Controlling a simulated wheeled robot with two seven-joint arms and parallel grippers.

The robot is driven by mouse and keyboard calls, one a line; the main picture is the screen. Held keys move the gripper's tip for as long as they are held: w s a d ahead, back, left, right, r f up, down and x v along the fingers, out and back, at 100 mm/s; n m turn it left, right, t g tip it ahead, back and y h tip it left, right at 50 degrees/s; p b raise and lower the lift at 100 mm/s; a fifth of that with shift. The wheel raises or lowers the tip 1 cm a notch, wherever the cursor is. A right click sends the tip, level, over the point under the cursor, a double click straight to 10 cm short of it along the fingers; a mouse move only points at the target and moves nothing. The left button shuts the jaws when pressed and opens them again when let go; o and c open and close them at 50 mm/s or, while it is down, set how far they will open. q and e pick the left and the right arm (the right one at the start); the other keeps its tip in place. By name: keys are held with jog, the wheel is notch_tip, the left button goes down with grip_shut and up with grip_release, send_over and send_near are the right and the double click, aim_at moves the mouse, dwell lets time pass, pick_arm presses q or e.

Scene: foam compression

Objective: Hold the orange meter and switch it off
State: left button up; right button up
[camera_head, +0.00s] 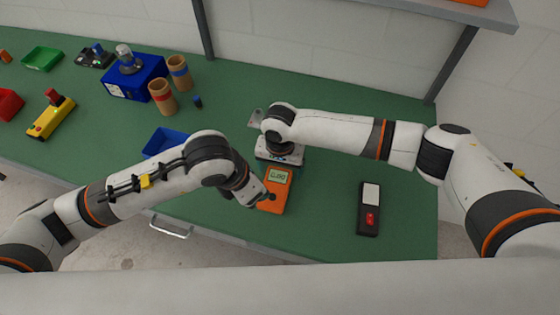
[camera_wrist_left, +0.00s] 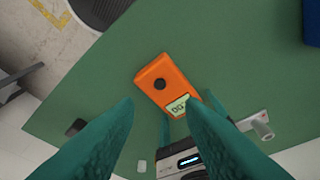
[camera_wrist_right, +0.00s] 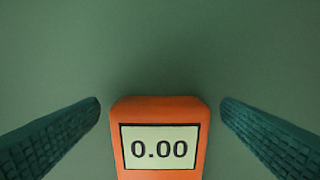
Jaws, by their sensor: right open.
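The orange meter (camera_head: 275,201) lies on the green table, its display lit and reading 0.00 in the right wrist view (camera_wrist_right: 160,105). A round black knob (camera_wrist_left: 75,100) sits on its other end in the left wrist view. My right gripper (camera_wrist_right: 160,100) is open, with a finger on each side of the meter's display end and a visible gap to each. My left gripper (camera_wrist_left: 160,99) is open and empty; the meter shows beyond its fingertips. In the head view, the left wrist is just left of the meter and partly covers it; the right fingers are hidden there.
A black device with a red button (camera_head: 370,217) lies to the right of the meter. A blue tray (camera_head: 165,141) stands to the left. A blue box (camera_head: 140,75), cardboard tubes (camera_head: 162,97) and a yellow control box (camera_head: 50,120) stand farther left.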

jog(key=shift+c, duration=0.6)
jog(key=c, duration=0.9)
pick_arm(q)
jog(key=shift+c, duration=0.6)
pick_arm(e)
jog(key=shift+c, duration=0.9)
pick_arm(q)
grip_shut()
